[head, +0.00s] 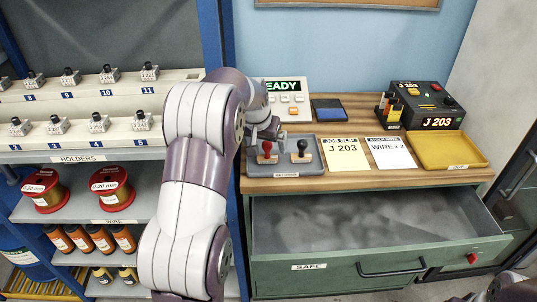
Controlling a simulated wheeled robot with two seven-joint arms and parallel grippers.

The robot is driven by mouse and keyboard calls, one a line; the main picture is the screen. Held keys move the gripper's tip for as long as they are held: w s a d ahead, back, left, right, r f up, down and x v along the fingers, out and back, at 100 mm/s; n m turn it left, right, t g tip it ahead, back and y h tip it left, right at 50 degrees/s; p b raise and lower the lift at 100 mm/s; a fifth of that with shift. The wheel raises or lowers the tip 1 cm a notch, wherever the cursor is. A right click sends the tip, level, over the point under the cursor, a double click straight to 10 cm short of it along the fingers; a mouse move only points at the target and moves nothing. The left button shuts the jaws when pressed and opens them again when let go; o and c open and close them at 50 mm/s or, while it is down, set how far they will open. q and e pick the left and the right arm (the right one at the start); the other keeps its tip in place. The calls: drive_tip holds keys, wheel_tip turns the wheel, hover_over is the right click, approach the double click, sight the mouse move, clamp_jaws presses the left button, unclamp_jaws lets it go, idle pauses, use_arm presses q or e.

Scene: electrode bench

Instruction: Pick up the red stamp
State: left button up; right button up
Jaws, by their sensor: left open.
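The red stamp (267,150) stands in a grey stamp tray (286,169) on the left part of the wooden bench top. It has a red knob and a pale wooden base. My left gripper (267,137) is open right above the red stamp, close to its knob. My left arm and gripper hide part of the area to the left, and I cannot tell whether the fingers touch the knob. A black stamp (303,149) stands to the right in the same tray. My right gripper is not clearly visible; only a piece of my right arm shows at the bottom right corner.
A job slip (346,152) and a wire note (390,152) lie right of the tray. A yellow tray (462,150), a black device (428,105), an ink pad (328,110) and a READY panel (283,98) surround them. The green drawer (340,272) below stands open. Holder shelves (75,142) fill the left.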

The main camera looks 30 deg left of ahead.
sight(267, 153)
use_arm(q)
drive_tip(key=x, duration=0.6)
drive_tip(key=shift+w+f, duration=0.2)
drive_tip(key=shift+f, duration=0.1)
drive_tip(key=shift+s, duration=0.1)
drive_tip(key=c, duration=1.1)
